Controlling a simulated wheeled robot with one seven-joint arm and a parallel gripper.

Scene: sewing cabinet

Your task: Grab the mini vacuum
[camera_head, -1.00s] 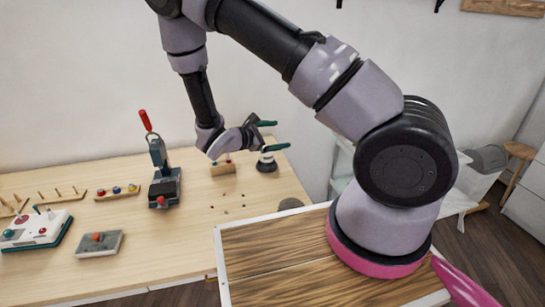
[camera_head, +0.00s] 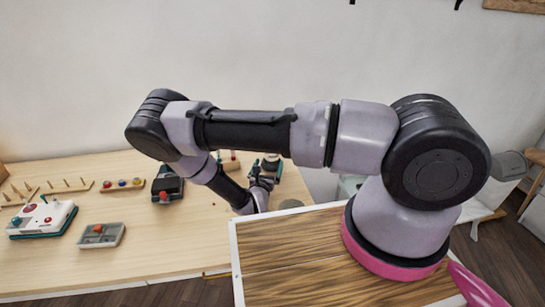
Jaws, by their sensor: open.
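A small rounded device with a dark base and pale upper part, which looks like the mini vacuum (camera_head: 271,162), stands at the right back of the wooden table (camera_head: 150,258). My gripper (camera_head: 263,178) is low over the table, on the near side of this device, and partly covers it. The gripper is open. Its fingers overlap the device in the picture, and I cannot tell whether they touch it. My forearm hides part of the table behind it.
A dark press tool (camera_head: 167,187) stands left of my forearm, its top hidden. A white control box (camera_head: 42,218), a grey box (camera_head: 102,235) and peg racks (camera_head: 65,186) sit further left. The table's front middle is clear.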

